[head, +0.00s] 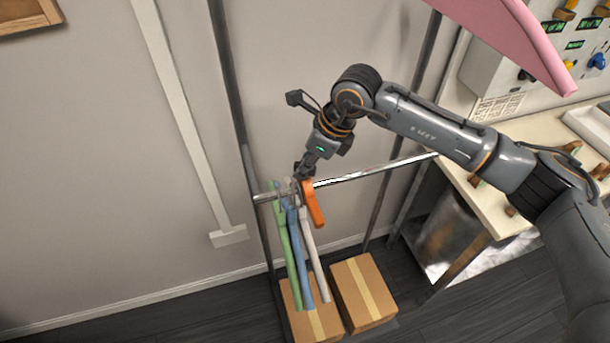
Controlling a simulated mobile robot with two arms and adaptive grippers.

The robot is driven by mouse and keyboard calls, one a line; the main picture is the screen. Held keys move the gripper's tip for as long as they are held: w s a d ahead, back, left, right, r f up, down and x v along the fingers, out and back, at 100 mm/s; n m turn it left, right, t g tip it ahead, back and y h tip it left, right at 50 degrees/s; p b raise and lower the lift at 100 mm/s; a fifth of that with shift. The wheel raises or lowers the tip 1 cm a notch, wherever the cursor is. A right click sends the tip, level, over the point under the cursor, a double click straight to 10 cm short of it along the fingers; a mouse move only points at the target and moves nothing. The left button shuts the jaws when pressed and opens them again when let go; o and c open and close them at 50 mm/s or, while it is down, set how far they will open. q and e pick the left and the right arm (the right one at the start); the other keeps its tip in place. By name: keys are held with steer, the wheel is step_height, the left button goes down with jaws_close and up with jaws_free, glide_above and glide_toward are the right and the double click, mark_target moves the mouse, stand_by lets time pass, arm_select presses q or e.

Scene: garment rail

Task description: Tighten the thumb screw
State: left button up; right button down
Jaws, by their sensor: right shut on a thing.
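My right gripper (303,174) is at the left part of the metal garment rail (360,173), pointing down. It is shut at the upper end of an orange piece (314,205), which hangs at a slant by the rail. The fingertips are small and partly hidden, so the exact contact is hard to see. I cannot make out a thumb screw as a separate part. My left gripper is not in view.
Green (289,250), blue (299,260) and white (315,255) garments hang close together under my right gripper. Two cardboard boxes (364,291) stand below. A workbench (505,213) is at the right, and a pink surface (500,30) is at the upper right.

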steer(key=m+t+h+b, duration=0.1)
steer(key=m+b, duration=0.3)
steer(key=b, duration=0.2)
steer(key=m+t+h+b, duration=0.1)
steer(key=m+b, duration=0.3)
steer(key=b, duration=0.2)
steer(key=shift+f+m+t+b, duration=0.2)
steer(key=shift+m+t+b, duration=0.1)
steer(key=shift+m, duration=0.1)
steer(key=shift+r+m+h+b, duration=0.2)
steer(key=shift+m+h+b, duration=0.2)
steer(key=shift+m+b, duration=0.75)
steer(key=c, duration=1.3)
jaws_free()
steer(key=v, duration=1.2)
steer(key=shift+s, duration=0.15)
